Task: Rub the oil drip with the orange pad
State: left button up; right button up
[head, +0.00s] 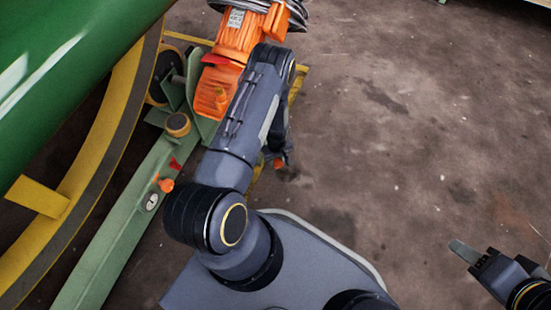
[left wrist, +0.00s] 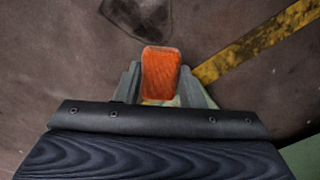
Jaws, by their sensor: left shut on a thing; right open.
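My left gripper (head: 277,153) is shut on the orange pad (left wrist: 161,73), which sits between its two fingers in the left wrist view. In the head view a small part of the pad (head: 279,163) shows below the gripper, close above the floor; my arm partly hides the gripper. A dark patch, which looks like the oil drip (left wrist: 140,13), lies on the brown floor at the top of the left wrist view, beyond the pad and apart from it in the picture. My right gripper (head: 468,256) is at the lower right of the head view, empty and away from the pad.
A large green drum (head: 60,60) with a yellow rim (head: 105,130) stands at the left on a green frame (head: 120,225). An orange motor unit (head: 238,38) is at the top. A yellow floor stripe (left wrist: 262,42) runs beside the pad. Open floor (head: 420,120) fills the right.

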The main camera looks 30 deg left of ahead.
pick_arm(q)
jog(key=shift+r+p, duration=0.6)
jog(key=shift+r, duration=0.9)
